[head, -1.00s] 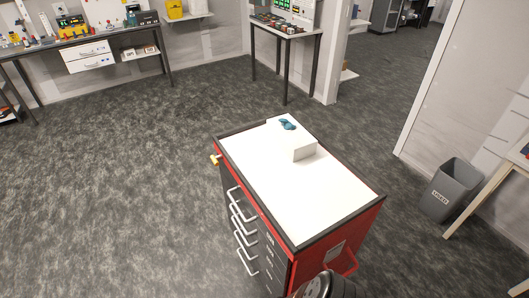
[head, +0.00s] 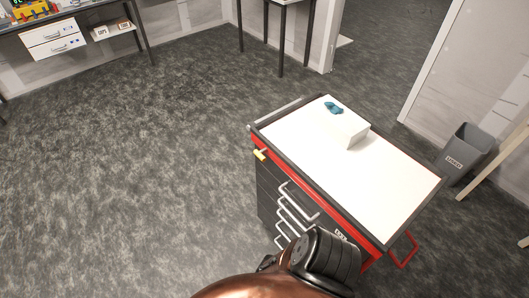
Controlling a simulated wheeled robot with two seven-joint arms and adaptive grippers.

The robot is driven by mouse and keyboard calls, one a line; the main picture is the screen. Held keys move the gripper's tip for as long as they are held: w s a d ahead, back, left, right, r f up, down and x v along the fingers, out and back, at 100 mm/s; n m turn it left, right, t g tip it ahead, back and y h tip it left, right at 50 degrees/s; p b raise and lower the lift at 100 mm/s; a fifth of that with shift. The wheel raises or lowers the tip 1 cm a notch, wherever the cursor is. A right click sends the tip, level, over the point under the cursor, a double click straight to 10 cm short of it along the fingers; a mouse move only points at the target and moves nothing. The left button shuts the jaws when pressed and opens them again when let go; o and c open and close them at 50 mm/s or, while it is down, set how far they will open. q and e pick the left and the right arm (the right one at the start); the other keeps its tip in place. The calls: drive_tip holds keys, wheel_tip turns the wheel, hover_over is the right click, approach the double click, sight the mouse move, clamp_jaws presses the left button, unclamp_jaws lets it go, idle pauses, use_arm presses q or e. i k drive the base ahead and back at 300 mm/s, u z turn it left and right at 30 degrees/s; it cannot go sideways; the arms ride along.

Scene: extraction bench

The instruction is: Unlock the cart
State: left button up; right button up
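The cart (head: 338,172) is a red and dark grey drawer cabinet with a white top, standing right of centre in the head view. Several silver drawer handles (head: 289,207) run down its front. A small yellow piece (head: 260,154) sticks out near the top of the front's left end; I cannot tell whether it is a key or a latch. A red push handle (head: 404,250) is at the right end. My copper and black arm covers the cart's lower front. Neither gripper's fingers can be made out.
A white box (head: 346,127) with a teal item (head: 334,107) on it sits on the cart top. A grey bin (head: 467,153) stands at the right by a table leg. Open carpet (head: 130,170) lies left of the cart. A workbench (head: 75,30) is at the back left.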

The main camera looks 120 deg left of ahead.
sight(260, 154)
drive_tip(key=z, duration=0.3)
drive_tip(key=k, duration=2.75)
drive_tip(key=u, duration=1.25)
